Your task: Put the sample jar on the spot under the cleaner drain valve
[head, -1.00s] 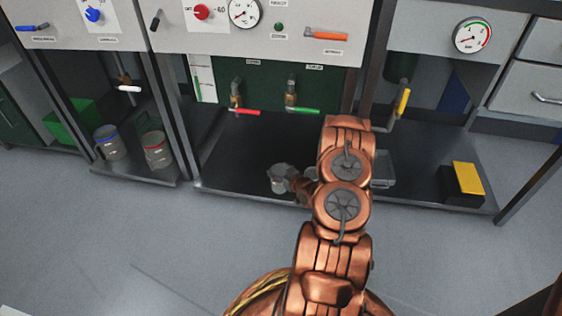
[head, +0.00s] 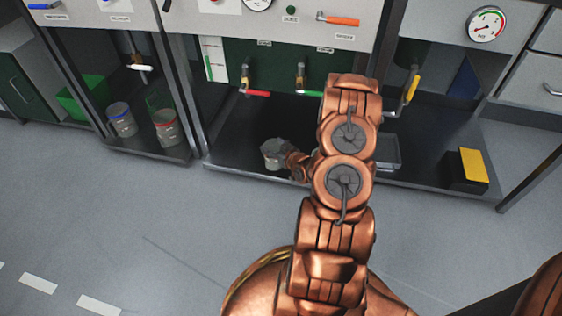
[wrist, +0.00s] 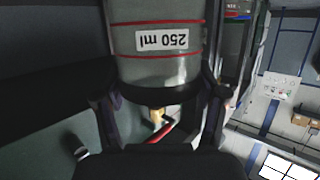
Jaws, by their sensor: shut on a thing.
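The sample jar (head: 273,154) is clear with a grey top part, in the head view above the front of the dark middle bay floor. In the wrist view the jar (wrist: 160,62) fills the top centre, with a "250 ml" label and red lines. My gripper (wrist: 160,97) is shut on it, one finger on each side. In the head view my arm hides part of the bay. Two valves hang at the back of this bay, one with a red handle (head: 257,93) and one with a green handle (head: 307,92). Their labels are too small to read. The marked spot cannot be made out.
A blue-banded jar (head: 122,120) and a red-banded jar (head: 165,128) stand in the left bay. A clear tray (head: 386,154) lies right of my arm. A yellow-handled valve (head: 412,88) and a black-and-yellow box (head: 472,170) are further right.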

